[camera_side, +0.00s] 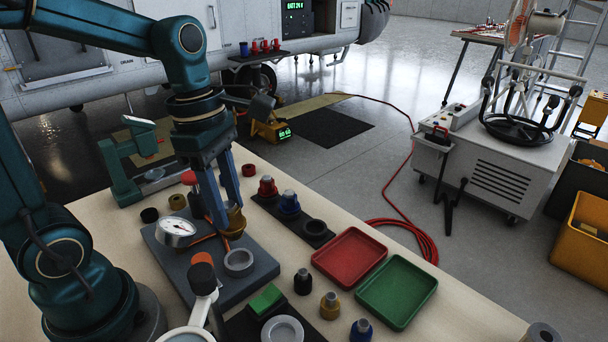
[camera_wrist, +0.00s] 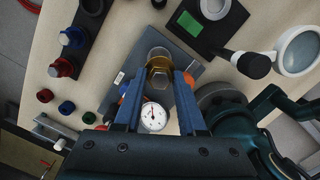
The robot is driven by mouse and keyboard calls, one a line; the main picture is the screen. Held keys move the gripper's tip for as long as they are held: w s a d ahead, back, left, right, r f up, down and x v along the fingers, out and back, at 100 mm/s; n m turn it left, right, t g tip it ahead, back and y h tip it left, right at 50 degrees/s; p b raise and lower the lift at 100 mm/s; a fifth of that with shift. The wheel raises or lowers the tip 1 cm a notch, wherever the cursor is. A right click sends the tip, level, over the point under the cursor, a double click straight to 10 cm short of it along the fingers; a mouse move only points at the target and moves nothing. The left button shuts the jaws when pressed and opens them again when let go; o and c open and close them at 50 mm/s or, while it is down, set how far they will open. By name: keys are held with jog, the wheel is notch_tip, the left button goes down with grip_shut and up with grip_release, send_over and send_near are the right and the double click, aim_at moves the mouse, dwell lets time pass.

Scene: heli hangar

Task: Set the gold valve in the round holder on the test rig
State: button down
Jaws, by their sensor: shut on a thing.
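My gripper (camera_side: 229,214) points down over the test rig (camera_side: 184,272), a dark plate with a white dial gauge (camera_side: 176,232) and an orange hose. It is shut on a gold valve (camera_side: 235,224), which looks roughly upright. In the wrist view the gold valve (camera_wrist: 159,73) sits between the fingertips (camera_wrist: 160,79), above the gauge (camera_wrist: 153,116). The round holder (camera_side: 239,262) is a grey ring on the plate, just below the valve in the side view, with its opening visible and empty. How high the valve is above the plate is hard to tell.
A black strip bears a red valve (camera_side: 267,187), a blue valve (camera_side: 289,202) and an empty ring (camera_side: 314,228). Another gold valve (camera_side: 330,305) stands near the front. A red tray (camera_side: 349,284) and a green tray (camera_side: 397,318) lie at right. A magnifier (camera_side: 203,278) stands close to the rig.

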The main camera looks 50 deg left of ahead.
aim_at(233, 236)
jog(key=shift+f, duration=2.35)
jog(key=shift+f, duration=1.1)
jog(key=shift+c, duration=2)
grip_release()
jog(key=shift+r, duration=3.5)
